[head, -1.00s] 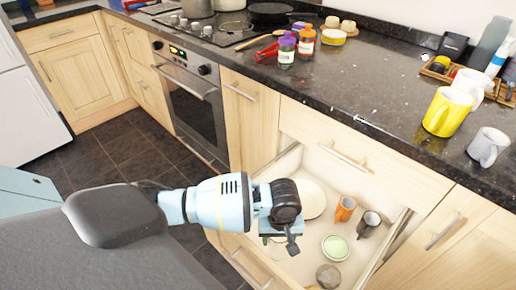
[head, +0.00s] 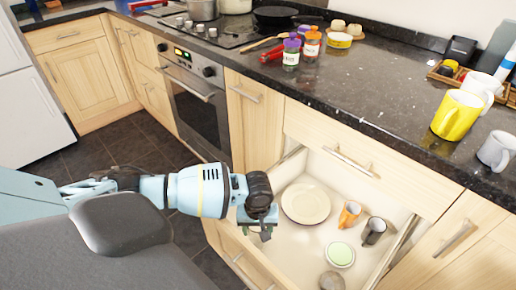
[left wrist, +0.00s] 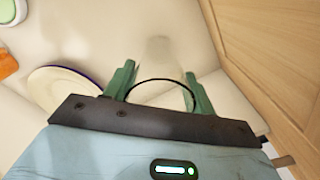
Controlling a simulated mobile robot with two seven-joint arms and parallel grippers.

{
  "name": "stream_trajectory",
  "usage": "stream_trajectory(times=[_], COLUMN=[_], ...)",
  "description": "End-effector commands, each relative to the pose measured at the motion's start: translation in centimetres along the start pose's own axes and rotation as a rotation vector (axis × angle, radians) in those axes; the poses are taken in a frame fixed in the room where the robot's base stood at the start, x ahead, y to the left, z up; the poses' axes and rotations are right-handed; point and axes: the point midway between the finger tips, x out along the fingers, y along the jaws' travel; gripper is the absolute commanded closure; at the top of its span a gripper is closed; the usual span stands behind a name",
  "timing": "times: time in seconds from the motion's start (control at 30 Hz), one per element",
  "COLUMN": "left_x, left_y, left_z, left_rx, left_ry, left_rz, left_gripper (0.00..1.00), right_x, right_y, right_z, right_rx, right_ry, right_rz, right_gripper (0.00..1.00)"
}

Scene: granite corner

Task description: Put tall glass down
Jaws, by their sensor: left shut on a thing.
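A clear tall glass (left wrist: 160,55) is between the fingers of my left gripper (left wrist: 160,86) in the left wrist view. Its dark-edged rim arcs between the fingers, and its body extends away from the camera over the pale drawer floor. My left gripper (head: 262,226) is shut on it at the left side of the open drawer (head: 300,250) in the head view. There the glass is too faint and covered to make out clearly. I cannot tell whether its base touches the drawer floor. My right gripper is in neither view.
The drawer holds a cream plate (head: 305,203), an orange cup (head: 349,214), a dark mug (head: 374,231), a green-centred bowl (head: 340,254) and a round brownish item (head: 332,281). Its wooden front (head: 236,254) is near my gripper. The counter (head: 385,95) above has yellow and white mugs.

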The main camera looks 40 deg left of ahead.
Motion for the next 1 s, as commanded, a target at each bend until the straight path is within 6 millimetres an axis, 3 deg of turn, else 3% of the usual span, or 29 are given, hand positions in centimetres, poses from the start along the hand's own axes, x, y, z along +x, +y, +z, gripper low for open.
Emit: stream_trajectory(times=[0.43, 0.47, 0.6, 1.0], left_x=[0.84, 0.90, 0.88, 0.34], left_y=[0.07, 0.05, 0.03, 0.02], left_z=[-0.04, -0.04, -0.04, -0.07], left_rx=[0.000, 0.000, 0.000, 0.001], left_ry=[0.001, 0.001, 0.001, 0.002], left_rz=[0.002, 0.001, 0.001, 0.001], left_gripper=[0.73, 0.43, 0.25, 0.23], right_x=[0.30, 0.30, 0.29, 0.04], right_y=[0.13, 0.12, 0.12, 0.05], right_z=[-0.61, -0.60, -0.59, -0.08], right_rx=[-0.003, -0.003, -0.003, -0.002], right_ry=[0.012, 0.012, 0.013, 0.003], right_rz=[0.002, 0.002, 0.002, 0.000], right_gripper=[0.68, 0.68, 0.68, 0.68])
